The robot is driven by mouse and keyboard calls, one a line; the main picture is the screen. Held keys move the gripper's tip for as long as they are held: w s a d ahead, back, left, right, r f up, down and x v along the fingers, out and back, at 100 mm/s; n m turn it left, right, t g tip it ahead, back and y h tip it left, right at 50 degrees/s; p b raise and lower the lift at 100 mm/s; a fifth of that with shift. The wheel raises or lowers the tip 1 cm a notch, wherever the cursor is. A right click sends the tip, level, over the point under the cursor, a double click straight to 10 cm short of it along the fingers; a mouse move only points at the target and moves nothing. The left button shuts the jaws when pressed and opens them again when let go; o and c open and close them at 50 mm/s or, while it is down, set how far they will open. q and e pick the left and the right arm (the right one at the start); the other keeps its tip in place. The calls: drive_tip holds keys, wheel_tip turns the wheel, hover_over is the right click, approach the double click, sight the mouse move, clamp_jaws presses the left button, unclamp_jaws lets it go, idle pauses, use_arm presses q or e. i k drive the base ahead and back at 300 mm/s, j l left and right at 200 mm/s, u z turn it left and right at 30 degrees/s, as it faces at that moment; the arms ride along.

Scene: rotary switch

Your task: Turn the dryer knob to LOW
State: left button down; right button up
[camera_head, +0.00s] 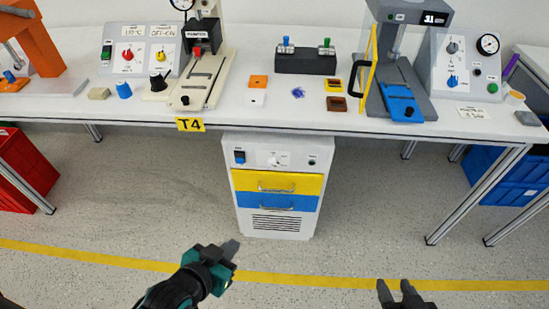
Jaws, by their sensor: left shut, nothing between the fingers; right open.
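The dryer (276,225) is a white cabinet under the table, with a yellow drawer and a blue drawer and a vent below. Its knob (274,161) is small and pale, in the middle of the top panel; its setting and lettering are too small to read. A blue switch (239,157) sits left of the knob and a small dark button right of it. My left gripper (232,247) is shut and empty, in front of and below the dryer's lower left. My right gripper (395,286) is open and empty at the bottom right, well away from the dryer.
The white table (230,118) runs above the dryer, carrying a printer press, control boxes and small parts. A T4 tag (190,125) hangs on its edge. Red crates (22,165) stand left and blue crates (500,175) right. The floor before the dryer is clear, with a yellow line.

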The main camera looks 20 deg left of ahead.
sight(272, 162)
drive_tip(key=k+u, duration=0.2)
drive_tip(key=k, duration=0.4)
drive_tip(key=k+j+u, duration=0.15)
drive_tip(key=k, duration=0.45)
drive_tip(key=i+j+z, duration=0.15)
drive_tip(key=i+j, duration=1.65)
drive_tip(key=j, duration=0.1)
